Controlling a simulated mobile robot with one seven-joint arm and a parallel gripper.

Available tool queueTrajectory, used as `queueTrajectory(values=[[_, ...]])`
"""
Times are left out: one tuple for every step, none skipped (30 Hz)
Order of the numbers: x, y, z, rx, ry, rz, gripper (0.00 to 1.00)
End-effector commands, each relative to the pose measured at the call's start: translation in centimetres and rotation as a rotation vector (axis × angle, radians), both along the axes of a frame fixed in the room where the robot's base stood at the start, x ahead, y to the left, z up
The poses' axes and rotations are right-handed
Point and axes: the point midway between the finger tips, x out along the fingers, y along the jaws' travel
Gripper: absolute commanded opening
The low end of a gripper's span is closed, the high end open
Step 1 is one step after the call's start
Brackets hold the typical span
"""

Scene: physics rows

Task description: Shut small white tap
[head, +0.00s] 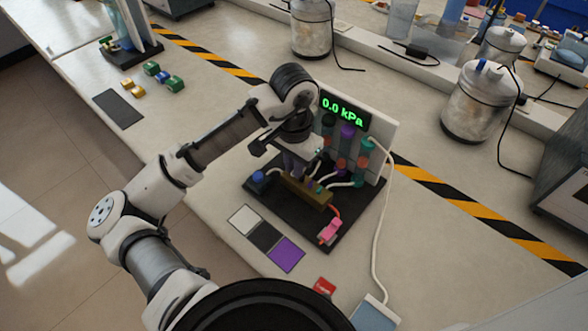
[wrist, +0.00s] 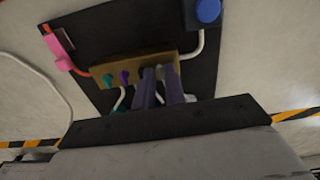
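A brass manifold block (wrist: 115,70) lies on a black board (wrist: 90,35), with a small green tap (wrist: 109,78) and a small purple tap (wrist: 125,77) on it. The block also shows in the head view (head: 318,197). My gripper (wrist: 160,72) points at the block beside the purple tap, its two fingers close together with a narrow gap. A pale bit shows between and behind the fingertips, likely the small white tap, which is mostly hidden. I cannot tell whether the fingers touch it.
A panel with a display (head: 342,109) reading 0.0 kPa stands behind the block. A blue knob (wrist: 207,10) and a pink clip (wrist: 56,48) are on the board. White hoses run around the block. White, black and purple squares (head: 286,254) lie in front.

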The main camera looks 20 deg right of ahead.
Motion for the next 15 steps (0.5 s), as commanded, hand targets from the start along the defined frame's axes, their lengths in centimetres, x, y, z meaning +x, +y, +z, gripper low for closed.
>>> queueTrajectory(values=[[0.0,0.0,0.3,0.0,0.0,0.0,0.12],[0.0,0.0,0.5,-0.001,-0.001,0.001,0.12],[0.0,0.0,0.8,-0.001,-0.001,0.001,0.12],[0.0,0.0,1.1,-0.001,-0.001,0.001,0.12],[0.0,0.0,1.3,-0.001,-0.001,0.001,0.12],[0.0,0.0,1.7,-0.001,-0.001,0.001,0.12],[0.0,0.0,2.0,-0.001,-0.001,0.001,0.12],[0.0,0.0,2.2,-0.001,-0.001,0.001,0.12],[0.0,0.0,2.5,-0.001,-0.001,0.001,0.12],[0.0,0.0,2.8,-0.001,-0.001,0.001,0.12],[0.0,0.0,3.0,-0.001,-0.001,0.001,0.12],[0.0,0.0,3.3,0.0,0.0,0.001,0.12],[0.0,0.0,3.6,0.0,0.0,0.001,0.12],[0.0,0.0,3.8,0.0,0.0,0.001,0.12],[0.0,0.0,4.1,0.0,0.0,0.002,0.12]])
